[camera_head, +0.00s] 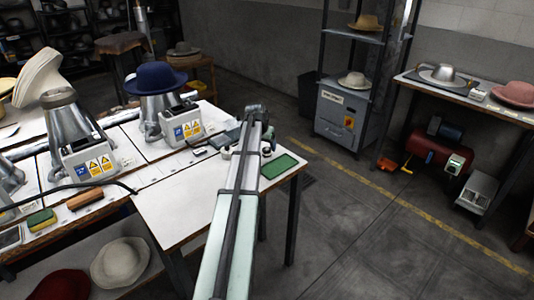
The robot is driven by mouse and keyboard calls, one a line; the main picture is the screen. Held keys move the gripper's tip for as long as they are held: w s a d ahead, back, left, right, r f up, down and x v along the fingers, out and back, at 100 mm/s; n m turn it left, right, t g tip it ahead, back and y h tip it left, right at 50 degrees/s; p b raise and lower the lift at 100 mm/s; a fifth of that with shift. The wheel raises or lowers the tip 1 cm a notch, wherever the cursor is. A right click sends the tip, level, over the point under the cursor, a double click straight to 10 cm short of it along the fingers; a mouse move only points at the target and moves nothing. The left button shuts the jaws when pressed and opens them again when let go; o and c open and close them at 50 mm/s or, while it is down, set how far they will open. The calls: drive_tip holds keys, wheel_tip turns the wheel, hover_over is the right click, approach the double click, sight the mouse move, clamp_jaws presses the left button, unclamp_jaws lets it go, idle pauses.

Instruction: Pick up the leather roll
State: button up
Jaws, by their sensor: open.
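The leather roll appears to be the small brown cylinder (85,198) lying on the white worktop at the left, beside a green-and-yellow block. It lies on its side and is in plain view. My arm stretches up from the bottom middle over the white table. My gripper (256,112) seems to be at its far end, small and dark; its fingers are hard to make out. It is open, well to the right of the brown cylinder and apart from it.
The green-and-yellow block (41,220) lies left of the roll, and a dark cable curves close behind it. Hat presses (88,155) stand behind, one with a blue hat (155,77). A green mat (279,166) and small bottles sit near my arm.

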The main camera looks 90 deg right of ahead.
sight(267, 150)
drive_tip(key=shift+x, duration=2)
drive_tip(key=shift+r, duration=0.1)
drive_tip(key=shift+c, duration=0.5)
drive_tip(key=c, duration=1)
